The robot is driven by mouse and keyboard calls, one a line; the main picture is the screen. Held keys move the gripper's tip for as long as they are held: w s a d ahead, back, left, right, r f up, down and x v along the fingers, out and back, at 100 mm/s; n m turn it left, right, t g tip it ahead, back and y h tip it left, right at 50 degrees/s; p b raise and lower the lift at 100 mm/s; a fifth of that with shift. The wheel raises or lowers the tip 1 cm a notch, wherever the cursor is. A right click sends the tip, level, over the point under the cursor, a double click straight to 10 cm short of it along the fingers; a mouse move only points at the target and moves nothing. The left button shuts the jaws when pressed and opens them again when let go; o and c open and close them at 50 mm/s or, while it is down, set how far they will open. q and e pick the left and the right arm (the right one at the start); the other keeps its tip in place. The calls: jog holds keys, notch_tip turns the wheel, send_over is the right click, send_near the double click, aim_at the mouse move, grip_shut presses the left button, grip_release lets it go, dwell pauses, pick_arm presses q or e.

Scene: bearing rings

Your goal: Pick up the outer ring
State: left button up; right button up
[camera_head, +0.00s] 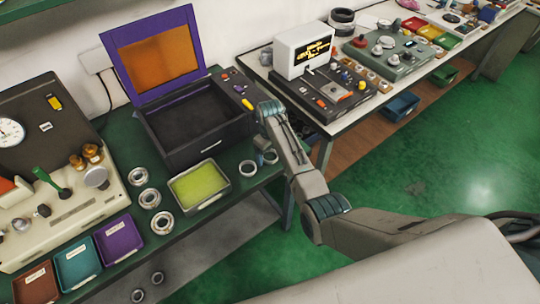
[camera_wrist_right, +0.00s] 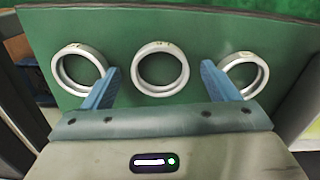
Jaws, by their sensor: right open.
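Three plain silver rings lie flat in a row on the green bench top. In the right wrist view they are a left ring (camera_wrist_right: 57,70), a middle ring (camera_wrist_right: 136,70) and a right ring (camera_wrist_right: 262,78). My right gripper (camera_wrist_right: 160,66) is open and empty, its two blue fingers apart with the middle ring between and beyond their tips. The fingers partly cover the left and right rings. In the head view two of these rings (camera_head: 242,169) (camera_head: 271,163) show beside my right arm, which hides part of the group. My left gripper is not in view.
A tray with a yellow-green inside (camera_head: 206,202) stands left of the rings. Thicker rings (camera_head: 143,205) lie beyond it. A black case with a raised purple-framed lid (camera_head: 109,42) stands behind. Coloured bins (camera_head: 133,250) line the bench front.

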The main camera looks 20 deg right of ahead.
jog(key=c, duration=1.1)
